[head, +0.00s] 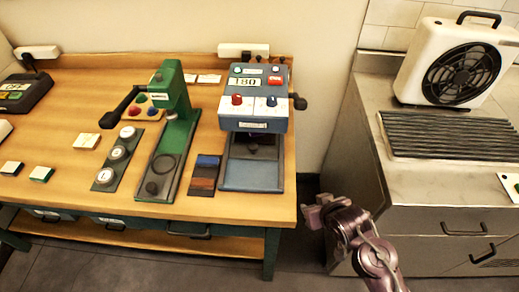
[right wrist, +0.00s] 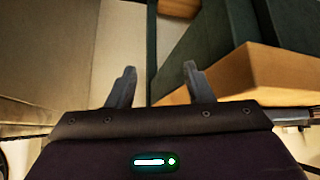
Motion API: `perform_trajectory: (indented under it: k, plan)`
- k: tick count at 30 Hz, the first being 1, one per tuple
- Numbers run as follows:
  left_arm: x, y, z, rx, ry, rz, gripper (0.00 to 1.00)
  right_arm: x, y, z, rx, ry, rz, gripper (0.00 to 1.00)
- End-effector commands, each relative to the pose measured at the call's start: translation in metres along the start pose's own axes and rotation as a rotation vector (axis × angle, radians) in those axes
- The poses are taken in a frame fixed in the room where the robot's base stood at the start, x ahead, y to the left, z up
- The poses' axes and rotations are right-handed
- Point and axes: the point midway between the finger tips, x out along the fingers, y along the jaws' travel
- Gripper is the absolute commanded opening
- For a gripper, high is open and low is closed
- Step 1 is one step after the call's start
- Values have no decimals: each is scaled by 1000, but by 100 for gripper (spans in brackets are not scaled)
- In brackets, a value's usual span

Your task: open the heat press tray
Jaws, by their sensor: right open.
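The heat press (head: 255,97) stands at the right end of the wooden table, a blue-grey machine with a display reading 180 and red and blue knobs. Its flat tray (head: 254,175) lies under the head, with its front part showing toward the table's front edge. The rear of the tray is hidden under the head. My right gripper (head: 317,212) is off the table's front right corner, in front of and right of the press, apart from it. In the right wrist view its two fingers (right wrist: 156,88) are spread with nothing between them. My left gripper is not in view.
A green lever press (head: 176,125) stands left of the heat press, with colour swatches (head: 205,174) between them. The wooden table's corner (right wrist: 265,75) is close to my right fingers. A metal cabinet (head: 420,180) with a fan (head: 463,65) stands right, across a gap.

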Motion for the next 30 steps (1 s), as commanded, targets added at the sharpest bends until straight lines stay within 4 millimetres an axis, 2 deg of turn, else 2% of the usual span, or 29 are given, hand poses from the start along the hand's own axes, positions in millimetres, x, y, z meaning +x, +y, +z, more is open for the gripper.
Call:
perform_trajectory:
  k: [5, 7, 12, 18, 21, 26, 30]
  plan:
    - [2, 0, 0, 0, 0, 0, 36, -38, -8, -37, -25, 68, -2, 47]
    - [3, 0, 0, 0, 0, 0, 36, -44, -18, -66, -64, 154, -30, 47]
    - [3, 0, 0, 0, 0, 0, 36, -33, -38, -103, -127, 293, -118, 47]
    - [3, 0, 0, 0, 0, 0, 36, -27, -63, -138, -204, 429, -260, 47]
    - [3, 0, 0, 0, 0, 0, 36, -26, -72, -148, -233, 470, -332, 47]
    - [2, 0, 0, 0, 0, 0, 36, -23, -80, -155, -245, 491, -389, 47]
    - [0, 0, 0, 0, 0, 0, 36, -10, -88, -162, -243, 492, -393, 47]
